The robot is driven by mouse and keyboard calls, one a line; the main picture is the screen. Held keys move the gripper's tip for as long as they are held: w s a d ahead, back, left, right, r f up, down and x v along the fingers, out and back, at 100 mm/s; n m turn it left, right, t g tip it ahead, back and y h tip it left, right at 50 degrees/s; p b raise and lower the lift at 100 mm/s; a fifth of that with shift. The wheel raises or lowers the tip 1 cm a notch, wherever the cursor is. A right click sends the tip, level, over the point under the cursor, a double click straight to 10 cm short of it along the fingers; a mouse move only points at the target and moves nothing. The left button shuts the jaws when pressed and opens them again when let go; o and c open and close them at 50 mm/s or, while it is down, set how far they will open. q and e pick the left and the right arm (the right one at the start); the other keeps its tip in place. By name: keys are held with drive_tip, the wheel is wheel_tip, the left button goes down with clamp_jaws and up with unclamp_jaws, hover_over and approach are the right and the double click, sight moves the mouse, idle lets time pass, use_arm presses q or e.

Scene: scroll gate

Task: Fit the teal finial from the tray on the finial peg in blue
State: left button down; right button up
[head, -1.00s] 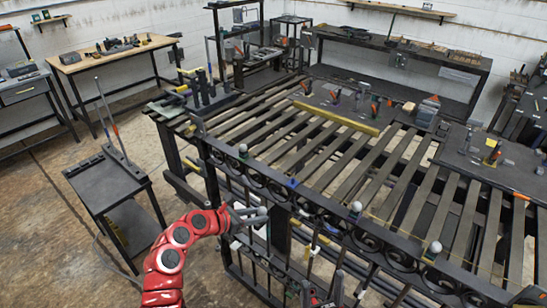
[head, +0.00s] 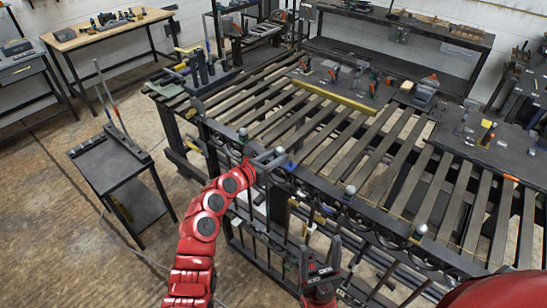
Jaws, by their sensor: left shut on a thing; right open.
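My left gripper (head: 274,157) is at the gate's top rail, just left of a blue mark (head: 290,165). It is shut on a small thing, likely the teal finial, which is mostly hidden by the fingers. The blue mark is on the top rail between two silver ball finials (head: 243,131) (head: 350,190). Whether the held piece touches the peg cannot be told. My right gripper (head: 320,258) is open and empty, low in front of the gate bars.
The scroll gate (head: 385,238) lies along the front of a slatted bench (head: 300,125). A dark tray (head: 222,78) with upright pieces stands on its far left corner. A yellow bar (head: 335,97) lies across the slats. A black cart (head: 110,165) stands at left, with open floor around it.

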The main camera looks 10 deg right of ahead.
use_arm(q)
drive_tip(key=shift+x, duration=2)
drive_tip(key=shift+b+x, duration=1.45)
drive_tip(key=shift+b, duration=0.2)
drive_tip(key=shift+f+b, duration=1.25)
drive_tip(key=shift+s+r+p, duration=0.1)
drive_tip(key=shift+p, duration=0.45)
drive_tip(key=shift+f+b, duration=1)
drive_tip(key=shift+f, duration=0.9)
drive_tip(key=shift+c, duration=2.4)
unclamp_jaws()
drive_tip(key=shift+a, duration=0.1)
